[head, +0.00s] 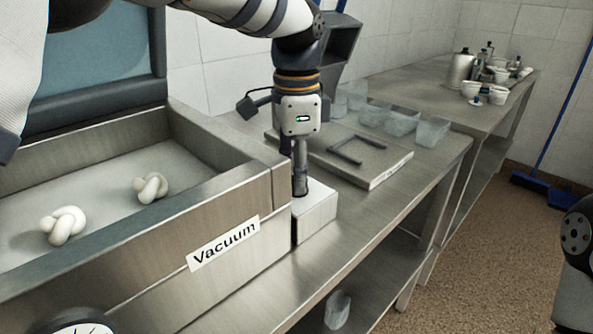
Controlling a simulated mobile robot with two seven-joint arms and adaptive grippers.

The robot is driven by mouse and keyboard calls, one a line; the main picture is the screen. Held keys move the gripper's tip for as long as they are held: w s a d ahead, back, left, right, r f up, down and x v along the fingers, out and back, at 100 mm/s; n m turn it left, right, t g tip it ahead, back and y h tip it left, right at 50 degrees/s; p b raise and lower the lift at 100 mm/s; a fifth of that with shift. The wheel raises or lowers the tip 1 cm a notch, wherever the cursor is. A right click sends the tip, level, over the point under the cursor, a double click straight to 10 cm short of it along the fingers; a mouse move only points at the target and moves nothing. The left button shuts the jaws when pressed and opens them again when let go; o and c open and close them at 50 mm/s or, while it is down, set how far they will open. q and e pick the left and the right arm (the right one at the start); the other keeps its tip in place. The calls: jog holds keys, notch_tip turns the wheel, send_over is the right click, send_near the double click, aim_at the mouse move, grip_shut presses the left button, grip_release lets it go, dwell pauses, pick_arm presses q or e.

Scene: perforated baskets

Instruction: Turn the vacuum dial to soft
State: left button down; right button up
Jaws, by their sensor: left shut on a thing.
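The steel vacuum machine (235,215) fills the left of the head view, with a "Vacuum" label (223,243) on its front. A small pale box (318,212) stands at its right side on the steel table. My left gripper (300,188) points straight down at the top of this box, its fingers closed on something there. The fingers cover what they hold; it looks like the dial, but its setting cannot be read. A round white face with black marks (82,328) shows partly at the bottom left edge. My right gripper is not in view.
Two white knotted pieces (64,225) (151,187) lie in the machine's chamber under a raised lid (95,60). Behind the box are a flat slab with a dark handle (372,160) and clear tubs (402,121). Bottles and cups (472,88) stand farther back.

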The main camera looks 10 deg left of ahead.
pick_arm(q)
jog(key=shift+f, duration=0.1)
jog(key=c, duration=1.2)
grip_release()
jog(key=shift+c, duration=0.2)
notch_tip(320, 180, up, 12)
